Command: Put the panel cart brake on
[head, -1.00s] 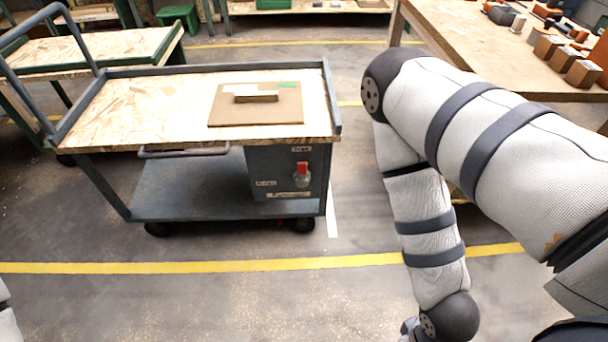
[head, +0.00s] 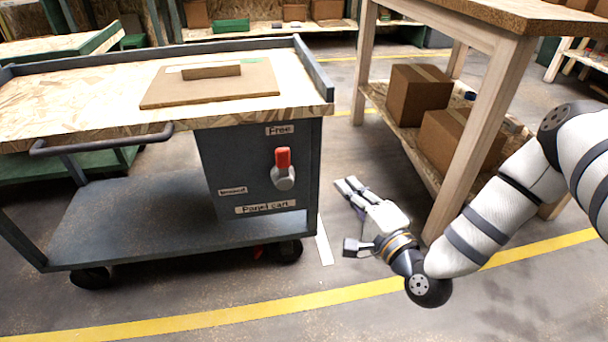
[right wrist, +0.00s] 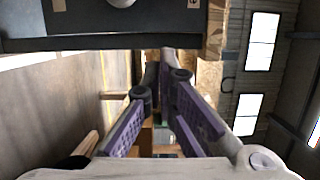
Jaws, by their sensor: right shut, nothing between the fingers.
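The panel cart (head: 130,225) stands at the left, with a dark box under its wooden top. On the box front a brake lever with a red handle (head: 283,158) sits on a round grey knob (head: 284,178). The handle points up, toward the label "Free" (head: 279,130). A small label (head: 232,191) at its left is too small to read surely; "Panel cart" (head: 265,207) is below. My right gripper (head: 347,186) is shut and empty, right of the box and apart from the lever. Its fingers meet in the right wrist view (right wrist: 165,62). My left gripper is out of view.
A wooden table (head: 497,60) with cardboard boxes (head: 418,95) on its lower shelf stands close to the right of my right gripper. A flat brown board (head: 210,85) lies on the cart top. A cart handle bar (head: 100,143) sticks out at the front. Open floor lies before the cart.

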